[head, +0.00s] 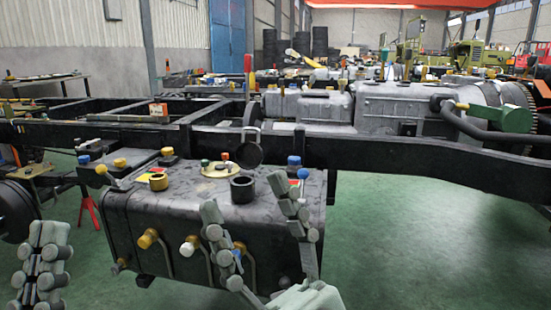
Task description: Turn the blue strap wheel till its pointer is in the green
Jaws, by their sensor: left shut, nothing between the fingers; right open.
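Several blue-topped parts show, and I cannot tell for certain which is the blue strap wheel. One blue cap (293,160) sits at the back right of the dark tank (160,215), with a blue ball (303,173) close by. A blue knob (237,254) on the tank's front is partly hidden by my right gripper's finger. No pointer can be made out. A small red, yellow and green plate (155,175) lies on the tank's top left. My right gripper (243,198) is open, its fingers spread before the tank. My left gripper (42,260) is shut and empty, lower left.
A brass knob (147,239) and a white knob (188,247) stick out from the tank's front. A dark open neck (243,189) stands on its top. The black chassis rail (400,157) runs behind. The green floor (430,250) is clear at right.

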